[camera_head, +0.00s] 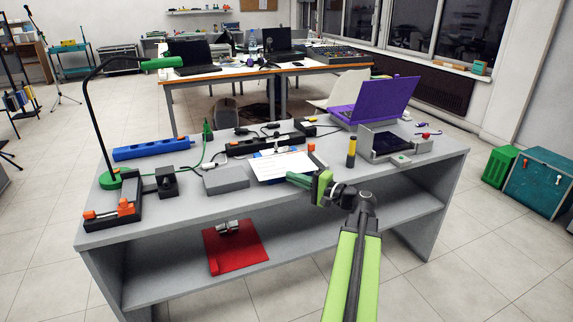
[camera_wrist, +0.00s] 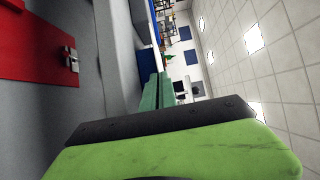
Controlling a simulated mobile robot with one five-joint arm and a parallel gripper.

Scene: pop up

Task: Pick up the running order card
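A white card with faint lines of print, which looks like the running order card (camera_head: 280,165), is at the middle of the grey table's front part. Something blue shows behind its far edge. My gripper (camera_head: 297,179) is at the card's near right edge, its teal fingers overlapping that edge in the head view. I cannot tell whether they touch or grip the card. In the wrist view my teal fingers (camera_wrist: 157,92) appear close together, seen side-on, and the gap between them is unclear. I cannot make out the card surely there.
The grey table (camera_head: 220,208) holds a grey box (camera_head: 226,180) left of the card, a black-and-yellow cylinder (camera_head: 351,152) to the right, and a purple laptop (camera_head: 375,100). A green lamp (camera_head: 112,179) stands at left. A red folder-like object (camera_head: 236,247) lies on the lower shelf.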

